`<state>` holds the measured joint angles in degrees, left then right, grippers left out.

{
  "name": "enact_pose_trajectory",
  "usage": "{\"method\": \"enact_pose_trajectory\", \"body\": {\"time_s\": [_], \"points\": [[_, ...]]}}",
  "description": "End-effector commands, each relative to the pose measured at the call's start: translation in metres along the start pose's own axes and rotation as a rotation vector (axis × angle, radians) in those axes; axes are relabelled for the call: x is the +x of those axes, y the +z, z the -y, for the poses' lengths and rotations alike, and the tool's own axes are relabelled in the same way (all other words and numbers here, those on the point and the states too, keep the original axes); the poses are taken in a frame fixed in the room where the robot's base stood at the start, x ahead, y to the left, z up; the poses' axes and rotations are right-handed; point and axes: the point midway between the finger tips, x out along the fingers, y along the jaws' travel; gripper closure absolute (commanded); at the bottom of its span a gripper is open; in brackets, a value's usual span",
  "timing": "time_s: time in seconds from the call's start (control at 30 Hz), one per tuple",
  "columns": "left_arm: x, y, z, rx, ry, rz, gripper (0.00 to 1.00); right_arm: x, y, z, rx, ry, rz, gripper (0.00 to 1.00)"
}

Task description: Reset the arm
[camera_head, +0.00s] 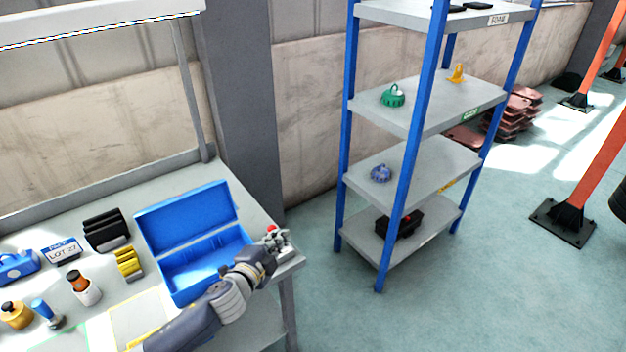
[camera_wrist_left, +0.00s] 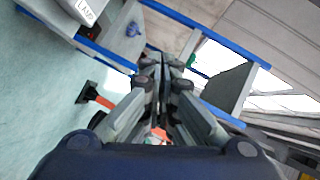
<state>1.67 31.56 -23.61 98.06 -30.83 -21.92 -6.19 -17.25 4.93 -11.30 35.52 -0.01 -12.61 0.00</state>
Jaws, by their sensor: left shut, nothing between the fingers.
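My left arm reaches in from the bottom of the head view, over the front right part of the workbench (camera_head: 225,176). My left gripper (camera_head: 283,240) is at the bench's right end, just right of the open blue box (camera_head: 187,207). In the left wrist view my left gripper (camera_wrist_left: 162,62) has its fingers together with nothing between them. A small red thing (camera_head: 271,229) shows by the gripper in the head view; I cannot tell exactly what it is. My right gripper is in neither view.
A blue-post shelf rack (camera_head: 412,125) with grey shelves stands right of the bench. It holds a green part (camera_head: 393,96), a yellow part (camera_head: 457,74), a bluish part (camera_head: 381,173) and a black bin (camera_head: 400,223). Bottles and a black holder (camera_head: 106,230) stand on the bench.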

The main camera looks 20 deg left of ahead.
Motion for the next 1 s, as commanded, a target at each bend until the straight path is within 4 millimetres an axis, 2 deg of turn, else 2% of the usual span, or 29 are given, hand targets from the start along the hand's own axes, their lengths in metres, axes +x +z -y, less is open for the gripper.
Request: {"method": "enact_pose_trajectory", "body": {"time_s": [0.17, 0.27, 0.37, 0.5, 0.6, 0.8, 1.0], "points": [[-0.007, -0.001, -0.006, -0.049, 0.011, 0.028, 1.00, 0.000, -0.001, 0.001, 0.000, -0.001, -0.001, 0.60], [-0.027, -0.001, -0.022, -0.175, 0.046, 0.107, 1.00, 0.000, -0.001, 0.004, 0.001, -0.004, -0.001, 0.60], [-0.064, 0.001, -0.047, -0.363, 0.117, 0.240, 1.00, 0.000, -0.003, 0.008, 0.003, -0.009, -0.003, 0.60], [-0.128, 0.002, -0.086, -0.615, 0.253, 0.440, 1.00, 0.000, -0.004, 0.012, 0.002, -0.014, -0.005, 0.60], [-0.167, 0.000, -0.105, -0.731, 0.338, 0.544, 1.00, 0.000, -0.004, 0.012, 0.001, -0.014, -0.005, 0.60], [-0.230, -0.009, -0.130, -0.883, 0.475, 0.693, 1.00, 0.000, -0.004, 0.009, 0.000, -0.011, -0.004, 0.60], [-0.284, -0.021, -0.143, -0.985, 0.593, 0.807, 1.00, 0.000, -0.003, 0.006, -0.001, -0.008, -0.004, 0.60]]}}
